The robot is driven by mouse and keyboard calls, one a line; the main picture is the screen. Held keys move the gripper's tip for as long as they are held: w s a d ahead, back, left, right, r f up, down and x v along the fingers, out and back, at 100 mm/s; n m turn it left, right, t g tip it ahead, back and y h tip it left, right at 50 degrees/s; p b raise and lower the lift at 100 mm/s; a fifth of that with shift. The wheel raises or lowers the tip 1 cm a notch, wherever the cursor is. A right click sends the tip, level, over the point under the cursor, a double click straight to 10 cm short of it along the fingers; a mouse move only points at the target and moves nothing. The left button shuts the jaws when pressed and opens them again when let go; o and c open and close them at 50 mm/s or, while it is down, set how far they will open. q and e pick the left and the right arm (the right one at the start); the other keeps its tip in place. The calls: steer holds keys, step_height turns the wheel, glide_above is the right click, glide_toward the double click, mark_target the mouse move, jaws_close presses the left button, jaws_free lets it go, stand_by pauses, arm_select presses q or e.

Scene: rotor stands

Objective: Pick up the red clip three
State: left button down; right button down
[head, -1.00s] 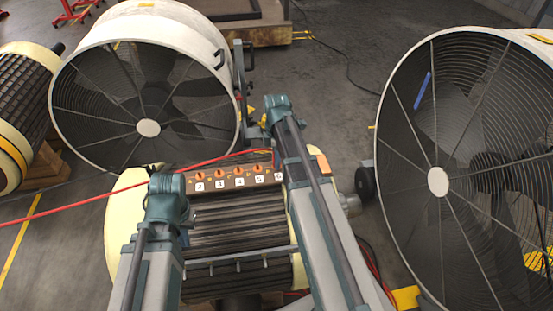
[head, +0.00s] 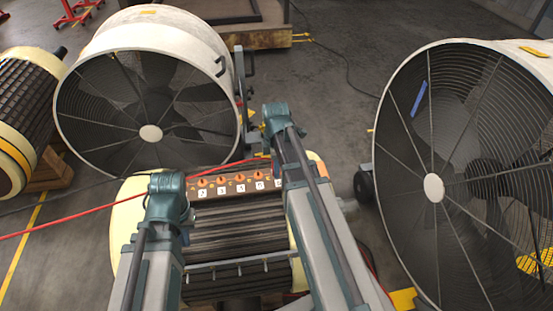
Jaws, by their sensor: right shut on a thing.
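A red cable (head: 75,225) runs from the left edge over the terminal board (head: 230,185) to the inner side of my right arm. My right gripper (head: 274,160) is there, mostly hidden by its own arm, and is shut on the cable's end. The red clip itself is too small and covered to make out. The board carries a row of orange terminals (head: 221,181) above small white number labels (head: 223,193), on top of a ribbed motor (head: 235,235). My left gripper (head: 187,216) is at the motor's left side; its fingers are hidden by the arm.
A large fan (head: 150,132) stands behind at left and another fan (head: 434,187) close at right. A second ribbed motor (head: 22,110) lies at far left on a wooden stand. A dark wheel (head: 363,185) is right of my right arm.

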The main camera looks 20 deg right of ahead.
steer(key=s+a+r, duration=0.1)
steer(key=s+a, duration=0.4)
steer(key=s, duration=0.5)
steer(key=shift+s+a+p, duration=0.25)
steer(key=shift+a+p, duration=0.1)
steer(key=shift+p, duration=0.1)
